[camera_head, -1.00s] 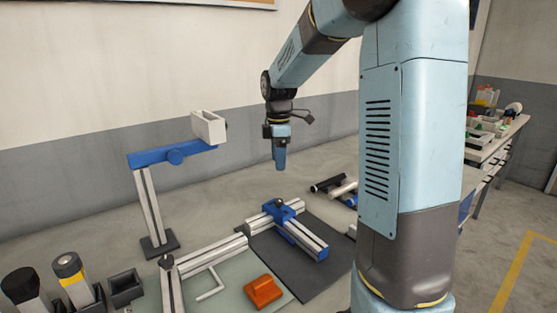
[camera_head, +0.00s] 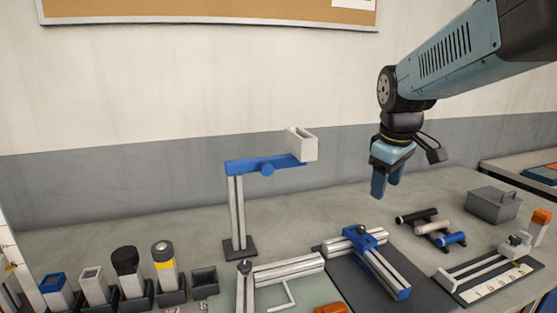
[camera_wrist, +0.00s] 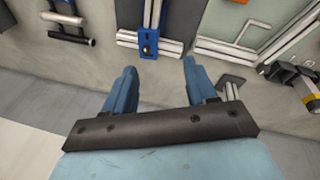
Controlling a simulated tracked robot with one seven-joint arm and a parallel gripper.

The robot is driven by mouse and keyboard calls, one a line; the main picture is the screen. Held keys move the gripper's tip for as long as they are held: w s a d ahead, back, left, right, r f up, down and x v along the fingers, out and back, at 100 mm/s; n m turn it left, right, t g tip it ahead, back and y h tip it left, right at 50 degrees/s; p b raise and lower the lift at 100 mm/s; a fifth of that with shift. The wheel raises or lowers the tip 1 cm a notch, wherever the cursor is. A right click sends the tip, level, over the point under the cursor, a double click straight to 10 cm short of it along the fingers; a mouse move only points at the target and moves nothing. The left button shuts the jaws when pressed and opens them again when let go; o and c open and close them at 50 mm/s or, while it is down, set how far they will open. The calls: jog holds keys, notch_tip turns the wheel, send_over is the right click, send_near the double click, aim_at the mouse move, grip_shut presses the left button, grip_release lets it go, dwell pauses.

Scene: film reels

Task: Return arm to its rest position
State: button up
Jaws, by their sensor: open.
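My gripper (camera_head: 387,187) hangs from my blue arm at the right in the head view, fingers pointing down. It is held above the table, to the right of the blue beam on its stand. In the wrist view my gripper (camera_wrist: 158,78) shows two blue fingers spread apart with nothing between them. The slide with a blue carriage (camera_head: 362,240) lies on a dark mat below my gripper and shows beyond the fingertips in the wrist view (camera_wrist: 149,38).
A post (camera_head: 237,215) carries a blue beam (camera_head: 250,166) with a white box (camera_head: 302,145). Rollers (camera_head: 432,227), a grey box (camera_head: 493,204) and a scaled rail fixture (camera_head: 490,282) are at right. Several holders (camera_head: 134,290) stand front left. The wall (camera_head: 180,110) is behind.

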jog(key=s+m+t, duration=0.2)
jog(key=s+m, duration=0.5)
jog(key=s, duration=0.6)
jog(key=shift+f+m+t+y, duration=0.15)
jog(key=shift+m+t+y, duration=0.15)
jog(key=shift+t+y, duration=0.1)
